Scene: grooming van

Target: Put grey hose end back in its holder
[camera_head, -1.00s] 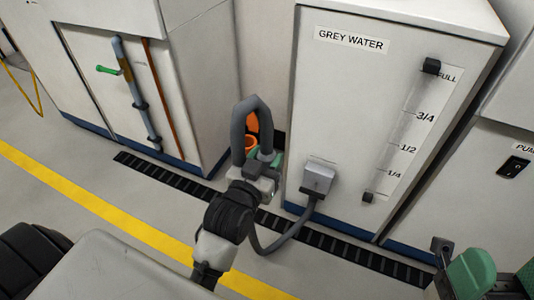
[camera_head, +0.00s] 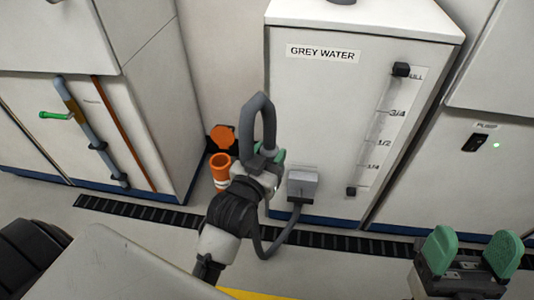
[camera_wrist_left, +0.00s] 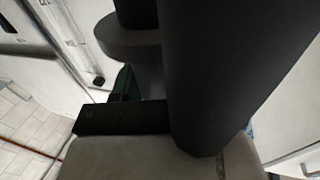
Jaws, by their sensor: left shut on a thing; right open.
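My left gripper (camera_head: 266,168) is shut on the grey hose (camera_head: 266,110), whose upper part arcs above the jaws. From the gripper the hose hangs down and curves back up to a grey block (camera_head: 302,184) low on the front of the white GREY WATER tank (camera_head: 330,100). In the left wrist view the dark hose (camera_wrist_left: 215,70) fills the middle, close to the camera. The hose's tip is hard to make out behind the jaws. I cannot tell which thing is the holder. My right gripper (camera_head: 467,255) is open and empty at the lower right, with green finger pads.
An orange port (camera_head: 221,172) with a raised orange lid (camera_head: 222,137) stands on the floor left of my left gripper. A cabinet (camera_head: 160,110) with a blue-grey pipe and green handle (camera_head: 56,115) is further left. A black floor grate (camera_head: 140,209) runs along the units.

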